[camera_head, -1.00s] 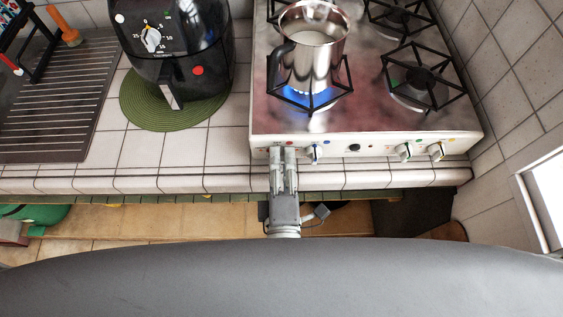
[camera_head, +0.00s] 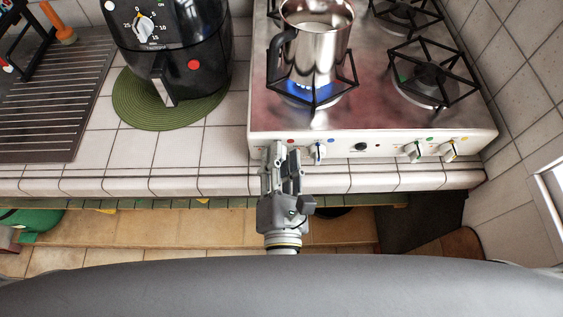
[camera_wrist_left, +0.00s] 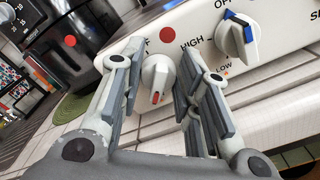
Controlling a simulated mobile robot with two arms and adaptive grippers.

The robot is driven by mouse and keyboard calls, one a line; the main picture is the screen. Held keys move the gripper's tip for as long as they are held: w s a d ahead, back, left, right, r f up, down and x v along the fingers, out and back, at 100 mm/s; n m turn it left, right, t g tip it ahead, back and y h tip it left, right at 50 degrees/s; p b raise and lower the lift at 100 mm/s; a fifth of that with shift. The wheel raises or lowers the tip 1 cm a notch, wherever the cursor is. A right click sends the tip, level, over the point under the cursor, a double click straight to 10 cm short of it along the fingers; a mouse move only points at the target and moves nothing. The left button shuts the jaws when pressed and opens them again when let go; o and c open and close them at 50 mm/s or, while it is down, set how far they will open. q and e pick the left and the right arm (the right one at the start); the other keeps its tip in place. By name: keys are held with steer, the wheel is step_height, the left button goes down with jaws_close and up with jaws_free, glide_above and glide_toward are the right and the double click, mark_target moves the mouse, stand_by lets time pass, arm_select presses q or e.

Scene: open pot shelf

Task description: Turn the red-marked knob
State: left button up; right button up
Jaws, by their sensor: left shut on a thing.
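The red-marked knob (camera_wrist_left: 157,76) is white with a red stripe on its grip and sits below a red dot (camera_wrist_left: 167,35) on the stove's front panel. In the left wrist view its stripe end points downward, slightly tilted. My left gripper (camera_head: 283,152) has its fingers on either side of this knob and is shut on it. In the head view the gripper hides the knob, and the red dot shows just above the fingertips. My right gripper is not in view.
A blue-marked knob (camera_wrist_left: 238,37) is close to the right finger. Green-marked (camera_head: 414,151) and yellow-marked (camera_head: 452,150) knobs are farther right. A steel pot (camera_head: 315,47) stands over a blue flame (camera_head: 307,89). A black air fryer (camera_head: 178,50) stands left of the stove.

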arm_select(q)
steer(key=shift+f+n+b, duration=0.1)
steer(key=shift+n+b, duration=0.4)
steer(key=shift+n, duration=0.6)
steer(key=o, duration=0.9)
steer(key=shift+o, duration=0.2)
steer(key=s, duration=0.7)
steer(key=shift+s, duration=0.3)
